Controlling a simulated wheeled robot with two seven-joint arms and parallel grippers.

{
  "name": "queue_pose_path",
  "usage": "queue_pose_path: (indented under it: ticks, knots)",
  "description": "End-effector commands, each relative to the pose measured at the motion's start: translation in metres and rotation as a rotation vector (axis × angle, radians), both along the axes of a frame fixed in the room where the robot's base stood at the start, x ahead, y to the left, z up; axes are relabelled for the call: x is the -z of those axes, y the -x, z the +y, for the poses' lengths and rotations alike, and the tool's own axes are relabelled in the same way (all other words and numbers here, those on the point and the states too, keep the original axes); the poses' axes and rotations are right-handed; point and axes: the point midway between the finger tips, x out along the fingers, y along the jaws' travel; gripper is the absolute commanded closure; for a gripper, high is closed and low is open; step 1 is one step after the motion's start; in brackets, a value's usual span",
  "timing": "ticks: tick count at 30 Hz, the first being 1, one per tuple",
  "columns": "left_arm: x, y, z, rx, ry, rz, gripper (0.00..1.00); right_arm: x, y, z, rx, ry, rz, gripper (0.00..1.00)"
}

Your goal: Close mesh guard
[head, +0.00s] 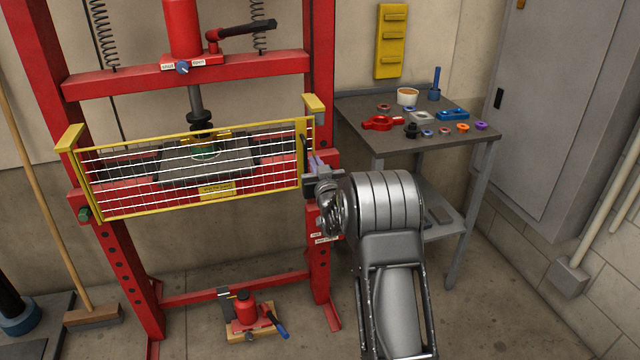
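The mesh guard (217,190), a yellow frame with white wires, spans the front of the red press from the left post to the right post. Its right end bar (304,152) stands in front of the right post. The press table and a dark plate (185,172) show through the wires. My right gripper (316,168) is at the guard's right end, beside the end bar and a dark handle there. Its fingertips are small and partly hidden, so I cannot tell whether they touch or grip it. My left gripper is not in view.
A grey workbench (360,115) with rings, a cup and small tools stands to the right behind my arm. A grey cabinet (545,100) is farther right. A red bottle jack (246,312) sits on the floor under the press. A broom (92,316) leans at the left.

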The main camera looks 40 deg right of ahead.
Motion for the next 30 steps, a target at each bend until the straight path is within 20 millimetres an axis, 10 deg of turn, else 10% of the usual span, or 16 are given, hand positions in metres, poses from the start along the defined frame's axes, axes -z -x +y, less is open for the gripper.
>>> queue_pose_path:
  ticks: [30]
  knots:
    - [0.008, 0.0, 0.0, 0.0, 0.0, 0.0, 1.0, -0.011, 0.081, 0.038, 0.001, 0.007, -0.011, 1.0]
